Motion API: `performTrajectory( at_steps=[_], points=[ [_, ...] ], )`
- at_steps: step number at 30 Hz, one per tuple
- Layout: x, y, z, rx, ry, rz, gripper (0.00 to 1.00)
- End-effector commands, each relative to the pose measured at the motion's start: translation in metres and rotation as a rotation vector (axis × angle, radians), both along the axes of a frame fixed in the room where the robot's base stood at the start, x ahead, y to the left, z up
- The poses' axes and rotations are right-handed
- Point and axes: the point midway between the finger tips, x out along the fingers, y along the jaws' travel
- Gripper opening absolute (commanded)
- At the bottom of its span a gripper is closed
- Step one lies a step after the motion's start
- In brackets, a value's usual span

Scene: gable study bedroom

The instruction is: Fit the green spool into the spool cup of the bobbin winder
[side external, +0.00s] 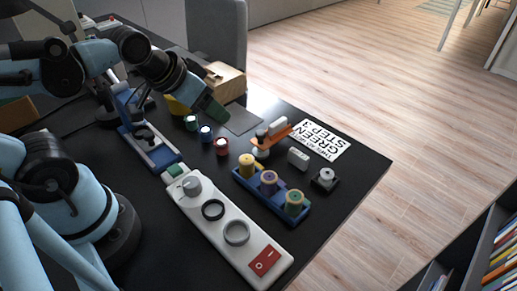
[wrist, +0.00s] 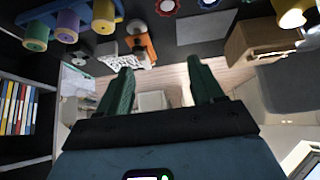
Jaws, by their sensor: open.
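The green spool (side external: 294,202) stands at the near right end of a blue rack (side external: 250,187), beside a purple spool (side external: 268,182) and a yellow spool (side external: 246,166). In the wrist view the green spool (wrist: 36,36) is at the top left. The white, long unit that looks like the bobbin winder (side external: 200,218) lies left of the rack, with a grey knob, a dark ring (side external: 213,209), a grey ring (side external: 236,232) and a red switch. I cannot tell which ring is the spool cup. My gripper (side external: 210,108) is open and empty, raised behind the rack; its green fingers (wrist: 162,85) are apart.
An orange stand (side external: 272,138), a white block (side external: 299,158), a small black-based piece (side external: 325,178) and a printed card (side external: 316,141) lie right. A wooden box (side external: 225,81) is at the back. The table's right corner is bare.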

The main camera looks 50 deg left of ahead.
Motion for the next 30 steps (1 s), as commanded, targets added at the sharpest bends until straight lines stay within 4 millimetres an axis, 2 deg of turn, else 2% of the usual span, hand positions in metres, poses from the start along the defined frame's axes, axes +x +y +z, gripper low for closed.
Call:
performTrajectory(
  at_steps=[5, 8, 15, 21, 25, 30],
  points=[
    [0.01, -0.022, 0.008, 0.028, 0.071, -0.113, 0.66],
    [0.018, -0.047, 0.014, 0.061, 0.145, -0.232, 0.66],
    [0.033, -0.115, 0.02, 0.159, 0.334, -0.544, 0.66],
    [0.034, -0.171, 0.015, 0.241, 0.471, -0.782, 0.66],
    [0.032, -0.195, 0.01, 0.279, 0.53, -0.884, 0.66],
    [0.03, -0.208, 0.006, 0.301, 0.564, -0.94, 0.66]
  ],
)
